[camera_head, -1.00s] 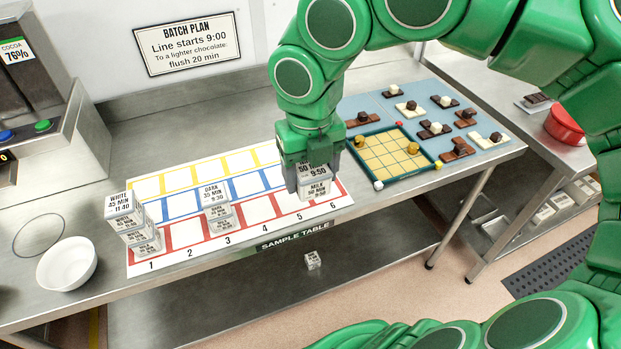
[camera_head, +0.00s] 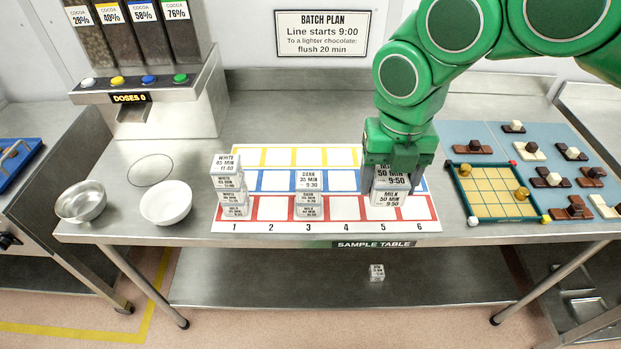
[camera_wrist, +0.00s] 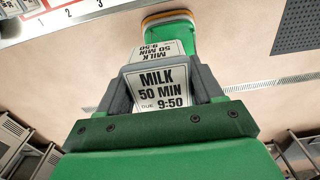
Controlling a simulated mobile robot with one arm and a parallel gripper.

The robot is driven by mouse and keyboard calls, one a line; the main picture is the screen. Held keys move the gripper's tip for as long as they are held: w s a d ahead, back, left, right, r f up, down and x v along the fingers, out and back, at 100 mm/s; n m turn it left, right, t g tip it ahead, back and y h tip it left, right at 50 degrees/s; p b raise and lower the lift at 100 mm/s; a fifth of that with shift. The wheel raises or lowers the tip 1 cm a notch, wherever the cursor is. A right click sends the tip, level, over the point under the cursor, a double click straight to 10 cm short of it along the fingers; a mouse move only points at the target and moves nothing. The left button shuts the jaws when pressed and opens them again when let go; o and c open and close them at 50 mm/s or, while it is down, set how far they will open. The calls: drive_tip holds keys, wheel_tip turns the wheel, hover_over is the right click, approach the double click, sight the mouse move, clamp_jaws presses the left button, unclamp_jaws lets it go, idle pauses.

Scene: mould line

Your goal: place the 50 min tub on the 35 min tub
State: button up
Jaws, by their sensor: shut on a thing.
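My gripper (camera_head: 392,188) is shut on a white tub (camera_head: 387,199) labelled MILK 50 MIN 9:50, over column 5 of the sample mat. In the wrist view its lid label (camera_wrist: 161,90) sits between the jaws; I cannot tell whether its base touches the mat. The 35 min tub (camera_head: 309,181), labelled DARK 35 MIN 9:30, stands upright in column 3, left of my gripper and apart from it. It appears to stand on another tub.
A stack of WHITE 45 MIN tubs (camera_head: 229,182) stands in column 1. A white bowl (camera_head: 166,203) and a metal bowl (camera_head: 81,201) are at left. A game board (camera_head: 494,191) with chocolates lies at right. A small tub (camera_head: 377,272) sits on the lower shelf. Column 4 looks clear.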

drive_tip(key=a+r, duration=0.3)
drive_tip(key=a, duration=0.6)
hover_over(309, 180)
wheel_tip(309, 180, down, 10)
drive_tip(key=shift+s+f, duration=0.1)
drive_tip(key=shift+f, duration=1.65)
drive_tip(key=shift+f, duration=0.1)
drive_tip(key=o, duration=1.1)
